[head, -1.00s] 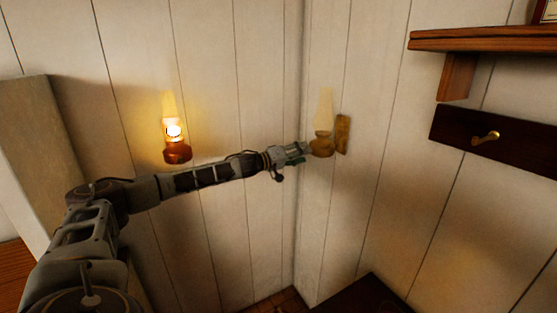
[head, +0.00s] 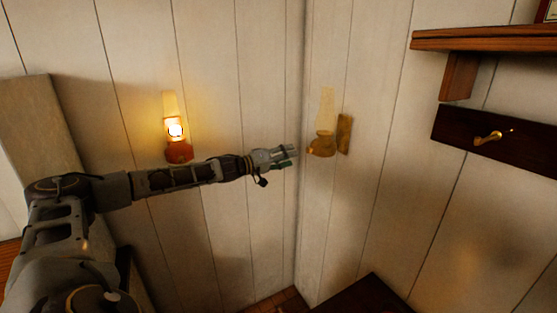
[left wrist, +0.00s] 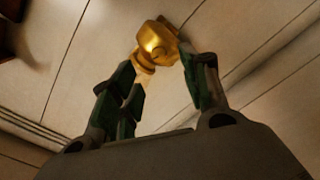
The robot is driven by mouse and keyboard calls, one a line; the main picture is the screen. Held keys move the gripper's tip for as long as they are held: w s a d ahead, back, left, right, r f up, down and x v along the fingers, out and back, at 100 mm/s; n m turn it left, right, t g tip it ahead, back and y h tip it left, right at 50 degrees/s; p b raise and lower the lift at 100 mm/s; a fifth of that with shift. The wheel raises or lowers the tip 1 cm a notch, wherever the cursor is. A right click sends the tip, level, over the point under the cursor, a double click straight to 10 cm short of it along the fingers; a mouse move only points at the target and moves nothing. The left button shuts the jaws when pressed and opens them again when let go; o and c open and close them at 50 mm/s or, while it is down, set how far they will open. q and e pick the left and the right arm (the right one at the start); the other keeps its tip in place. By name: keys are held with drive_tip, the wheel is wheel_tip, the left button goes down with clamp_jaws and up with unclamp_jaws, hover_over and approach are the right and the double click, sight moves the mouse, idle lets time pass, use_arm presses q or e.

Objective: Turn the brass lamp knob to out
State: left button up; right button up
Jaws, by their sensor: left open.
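The brass lamp (head: 321,147) with a pale glass chimney hangs on a wall bracket right of the corner. I see no bright flame in it. My left gripper (head: 291,156) is open and empty, just left of the lamp's base, with a small gap between. In the left wrist view, the lamp's gold body (left wrist: 157,42) shows just beyond the open fingertips of the left gripper (left wrist: 168,68). A paler brass piece sits below the body there. I cannot clearly tell the knob or its setting. My right gripper is out of view.
A lit lamp (head: 177,150) hangs on the left wall, behind and above my left arm. A wooden shelf (head: 485,40) and a dark board with a brass hook (head: 488,138) are on the right wall. A dark surface (head: 365,296) lies below.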

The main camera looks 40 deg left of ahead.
use_arm(q)
drive_tip(key=shift+v, duration=1.6)
drive_tip(key=shift+f, duration=0.1)
